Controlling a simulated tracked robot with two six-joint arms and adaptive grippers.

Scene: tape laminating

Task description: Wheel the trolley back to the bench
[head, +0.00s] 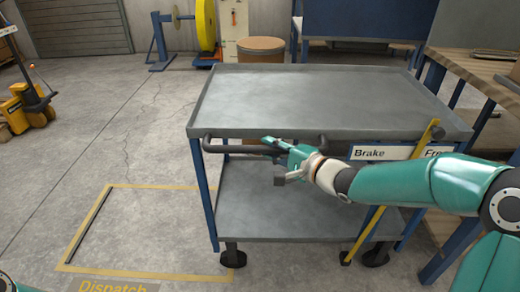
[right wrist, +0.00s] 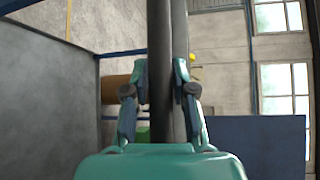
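The trolley (head: 320,95) stands in the middle of the head view, with a bare grey top, a bare lower shelf (head: 290,205) and blue legs. Its dark handle bar (head: 228,142) runs along the near edge. My right gripper (head: 272,145) is at this bar. In the right wrist view the bar (right wrist: 160,35) passes between both fingers, which appear closed against its sides. A yellow lever (head: 366,226) slants up across a Brake/Free plate (head: 370,153), its top by the word Free. The wooden bench (head: 478,75) is at the right. My left gripper is out of view.
A yellow-outlined Dispatch area (head: 150,230) on the floor lies left of the trolley, with a dark strip along its left side. A yellow truck (head: 30,105) stands at far left. A yellow reel (head: 205,25) and a brown drum (head: 261,48) are behind.

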